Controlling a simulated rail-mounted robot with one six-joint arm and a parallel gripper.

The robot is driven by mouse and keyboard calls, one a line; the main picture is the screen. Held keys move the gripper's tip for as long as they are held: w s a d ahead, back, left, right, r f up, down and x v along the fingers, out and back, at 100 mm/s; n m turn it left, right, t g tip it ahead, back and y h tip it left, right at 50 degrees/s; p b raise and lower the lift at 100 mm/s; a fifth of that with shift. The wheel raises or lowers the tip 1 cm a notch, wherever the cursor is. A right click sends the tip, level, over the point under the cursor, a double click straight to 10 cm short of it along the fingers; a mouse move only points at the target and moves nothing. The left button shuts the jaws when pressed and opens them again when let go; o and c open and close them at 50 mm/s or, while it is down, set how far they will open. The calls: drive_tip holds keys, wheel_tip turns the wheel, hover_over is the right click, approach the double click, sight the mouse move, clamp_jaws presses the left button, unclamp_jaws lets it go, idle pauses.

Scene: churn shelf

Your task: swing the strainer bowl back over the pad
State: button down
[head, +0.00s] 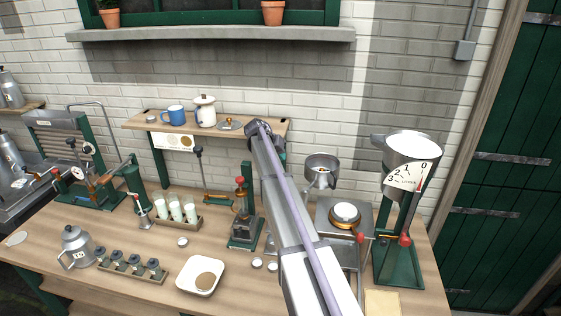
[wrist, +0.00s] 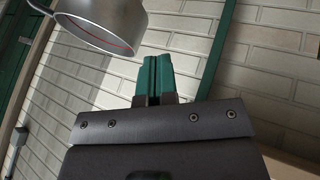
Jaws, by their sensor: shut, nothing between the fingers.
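In the head view a metal bowl (head: 322,162), which looks like the strainer bowl, sits up behind a grey metal stand. A white round disc in a brass-coloured ring (head: 345,213), likely the pad, lies on that stand. The bowl is behind and left of the disc, not over it. My gripper (wrist: 157,80) has green fingers closed together with nothing between them in the wrist view. In the head view my arm hides the gripper, so its distance from the bowl cannot be told.
A metal litre measure (head: 410,160) stands at the right on a green frame; a metal vessel (wrist: 105,20), probably this measure, shows in the wrist view. A wooden shelf (head: 180,126) with mugs is on the wall. Milk glasses (head: 176,208) and a white dish (head: 200,277) are left.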

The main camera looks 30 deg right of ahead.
drive_tip(key=s+d+f+b, duration=0.1)
drive_tip(key=d+f+b, duration=0.5)
drive_tip(key=d+f, duration=0.1)
drive_tip(key=shift+s+d+f+b, duration=0.35)
drive_tip(key=shift+s+d+b, duration=0.05)
drive_tip(key=shift+d, duration=0.25)
drive_tip(key=shift+s+d, duration=0.1)
drive_tip(key=shift+d, duration=0.1)
